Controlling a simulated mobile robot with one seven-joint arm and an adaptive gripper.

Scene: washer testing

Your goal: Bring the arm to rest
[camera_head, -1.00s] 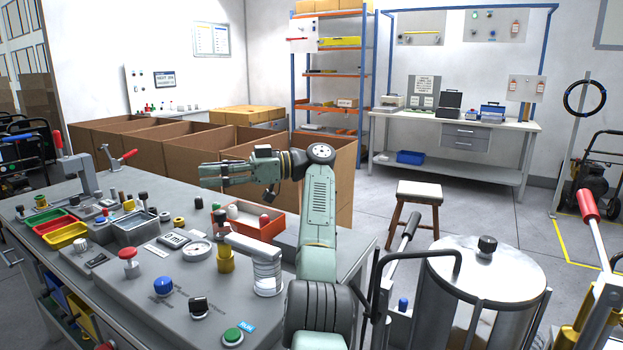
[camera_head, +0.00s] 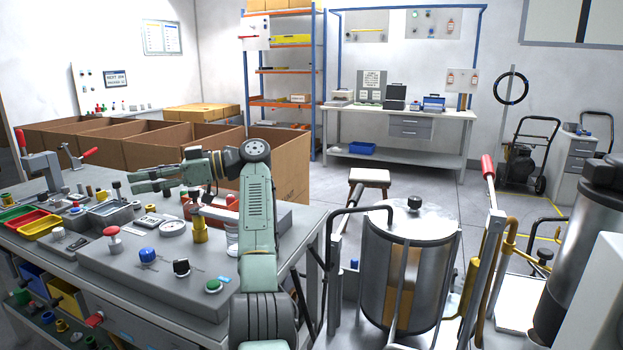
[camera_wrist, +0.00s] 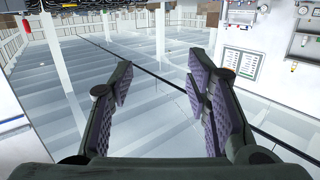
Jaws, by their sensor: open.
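My gripper (camera_head: 143,181) is at the end of my bent green arm, above the grey workbench (camera_head: 140,307) in the head view. It points to the left, level with the bench fittings but raised over them. In the wrist view my gripper (camera_wrist: 158,92) shows its purple-padded fingers spread apart, with nothing between them. Beyond the fingers are a pale floor and white posts.
The bench carries a red bin (camera_head: 262,212), a gauge (camera_head: 173,228), a red knob (camera_head: 112,238) and coloured trays (camera_head: 42,226). Open cardboard boxes (camera_head: 150,149) stand behind it. A metal drum (camera_head: 412,270) and a stool (camera_head: 369,180) stand to the right.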

